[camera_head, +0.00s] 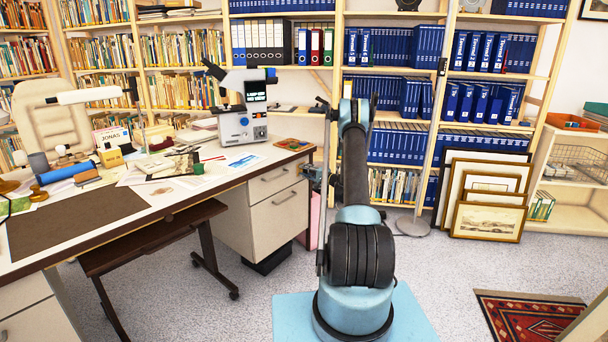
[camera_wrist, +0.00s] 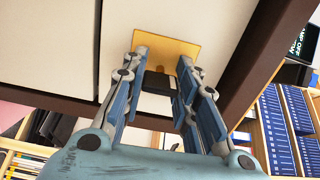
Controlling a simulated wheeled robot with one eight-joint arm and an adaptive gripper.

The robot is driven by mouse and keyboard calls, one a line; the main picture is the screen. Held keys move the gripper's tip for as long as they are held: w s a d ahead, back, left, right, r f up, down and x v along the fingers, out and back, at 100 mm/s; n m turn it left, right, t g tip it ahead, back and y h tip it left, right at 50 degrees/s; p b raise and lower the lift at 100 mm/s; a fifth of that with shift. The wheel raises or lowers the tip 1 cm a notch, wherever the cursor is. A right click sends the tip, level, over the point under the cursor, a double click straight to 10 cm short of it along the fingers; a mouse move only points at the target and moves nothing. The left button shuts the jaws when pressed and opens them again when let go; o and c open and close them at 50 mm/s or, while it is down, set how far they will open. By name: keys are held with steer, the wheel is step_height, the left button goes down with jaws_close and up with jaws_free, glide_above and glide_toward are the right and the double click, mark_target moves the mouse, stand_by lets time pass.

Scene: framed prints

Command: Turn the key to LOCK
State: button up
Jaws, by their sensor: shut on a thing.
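In the wrist view a brass-yellow plate (camera_wrist: 168,44) is fixed on a pale panel with dark edges. A dark key (camera_wrist: 157,82) stands out in front of the plate. My gripper (camera_wrist: 160,76) has its two blue-padded fingers on either side of the key and is shut on it. The key's inner end and any LOCK marking cannot be made out. In the head view my arm reaches toward the right end of the desk (camera_head: 120,224), by its drawer cabinet. The key and plate cannot be made out there.
A microscope-like device (camera_head: 241,122) and papers stand on the desk. Shelves of blue binders (camera_head: 400,93) line the back wall. Framed prints (camera_head: 488,221) lean at the right. The grey floor between the prints and my base is clear.

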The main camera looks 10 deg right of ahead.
steer(key=shift+f, duration=0.1)
steer(key=o, duration=1)
steer(key=shift+o, duration=0.3)
steer(key=v, duration=1.2)
